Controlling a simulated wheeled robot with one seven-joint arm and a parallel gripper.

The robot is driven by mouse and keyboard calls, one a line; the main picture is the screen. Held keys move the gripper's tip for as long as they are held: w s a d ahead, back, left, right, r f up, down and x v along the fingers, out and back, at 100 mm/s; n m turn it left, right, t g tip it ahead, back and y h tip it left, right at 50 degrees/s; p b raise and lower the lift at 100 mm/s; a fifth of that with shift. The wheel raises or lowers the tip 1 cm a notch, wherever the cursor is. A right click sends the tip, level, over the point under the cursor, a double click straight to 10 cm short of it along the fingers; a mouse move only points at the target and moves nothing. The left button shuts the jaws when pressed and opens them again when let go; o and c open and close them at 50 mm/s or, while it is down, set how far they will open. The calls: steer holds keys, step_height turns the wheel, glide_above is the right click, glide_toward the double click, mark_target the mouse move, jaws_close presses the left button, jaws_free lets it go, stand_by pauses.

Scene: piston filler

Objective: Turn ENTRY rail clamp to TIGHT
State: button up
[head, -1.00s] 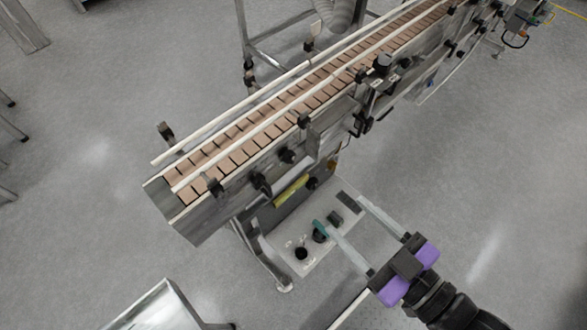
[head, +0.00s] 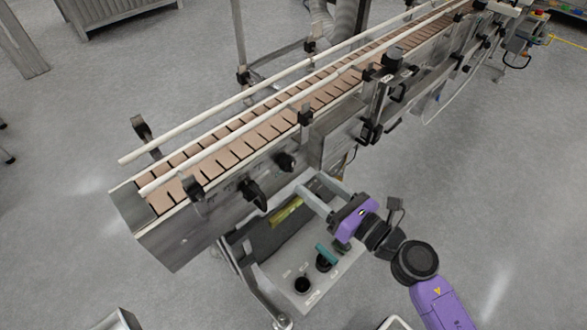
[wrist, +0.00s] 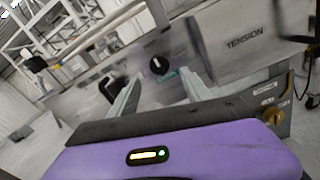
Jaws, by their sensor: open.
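My gripper (head: 311,184) is beside the near side of the conveyor, its open fingers pointing at the side wall. In the wrist view my gripper (wrist: 160,77) is empty. A round black knob with a white mark (wrist: 158,65) lies ahead between the fingertips, apart from them; it appears to be the black knob (head: 285,162) in the head view. To its left is a larger black handle (head: 253,193), also in the wrist view (wrist: 110,88). Another black clamp (head: 193,187) holds the near rail at the conveyor end. No ENTRY label is readable, so I cannot tell which is the ENTRY clamp.
A plate marked TENSION (wrist: 243,42) stands right of the fingers, with a brass-coloured knob (wrist: 270,115) below it. A low panel (head: 320,290) under my arm carries a teal handle (head: 327,254) and a black knob (head: 302,285). Floor to the right is open.

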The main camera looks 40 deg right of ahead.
mark_target(290, 167)
steer(key=w, duration=0.5)
steer(key=w+p, duration=0.1)
steer(key=w, duration=0.1)
steer(key=shift+w+a, duration=0.25)
steer(key=shift+c, duration=0.3)
jaws_close()
